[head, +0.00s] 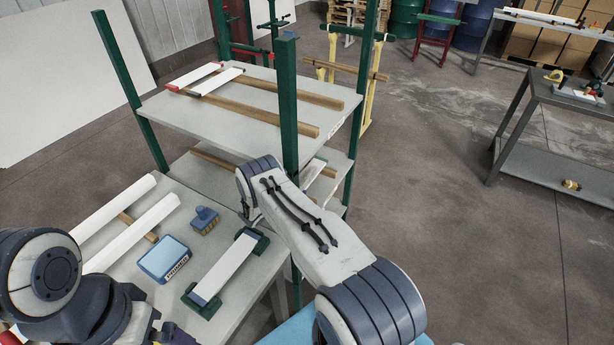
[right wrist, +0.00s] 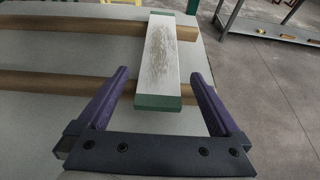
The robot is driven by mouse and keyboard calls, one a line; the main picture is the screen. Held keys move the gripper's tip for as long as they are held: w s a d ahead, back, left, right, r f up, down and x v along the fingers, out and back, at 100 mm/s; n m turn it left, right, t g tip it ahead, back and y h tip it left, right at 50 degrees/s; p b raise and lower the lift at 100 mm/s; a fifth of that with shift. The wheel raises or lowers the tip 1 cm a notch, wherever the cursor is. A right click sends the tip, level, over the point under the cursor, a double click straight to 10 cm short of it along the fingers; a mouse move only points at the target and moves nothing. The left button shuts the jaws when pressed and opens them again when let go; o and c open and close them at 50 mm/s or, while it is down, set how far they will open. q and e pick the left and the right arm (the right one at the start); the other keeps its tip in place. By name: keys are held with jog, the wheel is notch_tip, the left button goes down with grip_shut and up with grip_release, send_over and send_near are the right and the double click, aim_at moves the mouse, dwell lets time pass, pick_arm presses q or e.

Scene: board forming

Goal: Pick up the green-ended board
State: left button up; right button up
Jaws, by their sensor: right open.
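The green-ended board (right wrist: 160,62) is a white, scuffed board with a green near end and a green far end. In the right wrist view it lies across two wooden rails on a grey shelf. My right gripper (right wrist: 158,73) is open and empty, its purple fingers to either side of the board's near end; whether they are level with it I cannot tell. In the head view my right arm hides the gripper and most of the board; a white strip of it (head: 315,169) seems to show on the lower shelf. My left gripper (head: 175,336) shows only partly at the bottom edge.
The rack's upper shelf (head: 240,125) carries boards with red and dark ends, above the lower shelf. A green post (head: 288,100) stands beside my right arm. A side table holds white boards, a blue box (head: 164,260), a blue brush (head: 204,220) and a board in green holders (head: 226,268).

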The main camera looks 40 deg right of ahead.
aim_at(302, 181)
jog(key=shift+w+d+f+p, duration=0.1)
jog(key=shift+w+d+p, duration=0.2)
jog(key=shift+d, duration=0.4)
jog(key=x, duration=0.3)
jog(key=shift+p, duration=0.3)
jog(key=shift+w+d+f, duration=0.2)
jog(key=shift+w+d, duration=0.05)
jog(key=shift+d, duration=0.4)
jog(key=c, duration=1.5)
jog(key=shift+o, duration=0.2)
jog(key=shift+a+r, duration=0.1)
jog(key=shift+r, duration=0.1)
